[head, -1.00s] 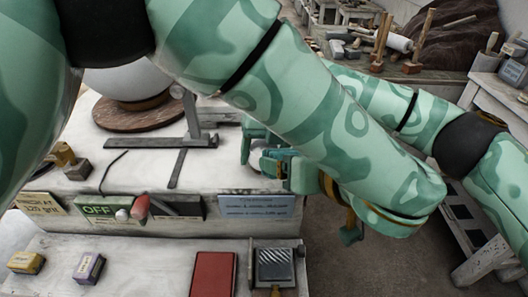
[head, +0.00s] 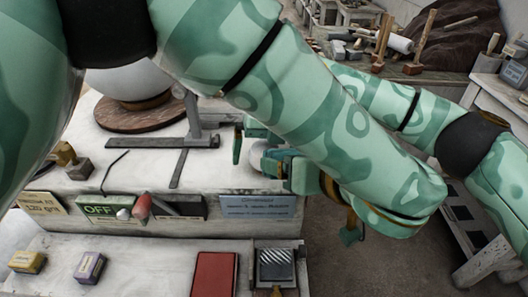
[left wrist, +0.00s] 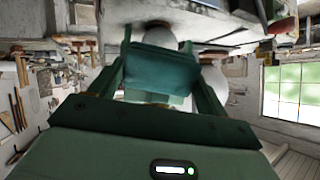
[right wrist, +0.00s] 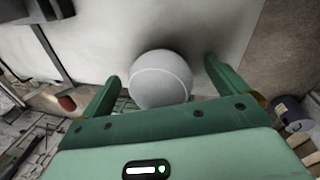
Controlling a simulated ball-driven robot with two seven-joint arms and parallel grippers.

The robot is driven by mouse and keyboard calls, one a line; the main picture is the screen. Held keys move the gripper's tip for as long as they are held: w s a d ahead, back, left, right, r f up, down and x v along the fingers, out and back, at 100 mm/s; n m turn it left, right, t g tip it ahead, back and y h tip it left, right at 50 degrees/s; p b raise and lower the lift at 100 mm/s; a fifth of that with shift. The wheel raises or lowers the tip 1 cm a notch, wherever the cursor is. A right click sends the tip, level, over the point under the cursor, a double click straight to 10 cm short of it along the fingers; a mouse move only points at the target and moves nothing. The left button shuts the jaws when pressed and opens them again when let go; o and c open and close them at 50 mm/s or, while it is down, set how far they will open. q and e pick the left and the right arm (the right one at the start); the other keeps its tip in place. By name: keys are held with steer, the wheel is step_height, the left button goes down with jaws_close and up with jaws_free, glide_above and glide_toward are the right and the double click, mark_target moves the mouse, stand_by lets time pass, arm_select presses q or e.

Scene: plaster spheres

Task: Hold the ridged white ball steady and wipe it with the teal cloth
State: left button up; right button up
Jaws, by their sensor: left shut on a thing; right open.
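The ridged white ball (right wrist: 161,80) sits between the two fingers of my right gripper (right wrist: 161,72) in the right wrist view, with a thin seam across it. Those fingers are open, with a gap on each side of the ball. In the head view the ball (head: 257,156) is mostly hidden at the bench's right end. My left gripper (left wrist: 161,68) is shut on the teal cloth (left wrist: 158,68). The left wrist view shows the ball (left wrist: 160,34) partly behind the cloth; I cannot tell if they touch. The cloth (head: 274,162) is beside the ball in the head view.
A large white sphere (head: 128,83) stands on a round wooden base (head: 130,119) at the bench's left. A metal square (head: 185,142) lies nearby. A red book (head: 214,274) and small blocks lie on the front shelf. My left arm crosses above the bench.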

arm_select(q)
steer(key=shift+d, duration=0.15)
arm_select(e)
steer(key=shift+w+d+r, duration=0.1)
steer(key=shift+d+r, duration=0.2)
steer(key=shift+r, duration=1.3)
steer(key=shift+w+d+r, duration=0.1)
steer(key=shift+d+r, duration=0.1)
steer(key=shift+r, duration=0.7)
steer(key=shift+d+r, duration=0.2)
steer(key=shift+r, duration=0.65)
steer(key=shift+r, duration=0.1)
step_height(320, 180, up, 12)
steer(key=d, duration=0.2)
steer(key=shift+w+d+f, duration=0.2)
steer(key=shift+w, duration=0.05)
arm_select(q)
steer(key=shift+f, duration=0.1)
arm_select(e)
steer(key=shift+f, duration=0.1)
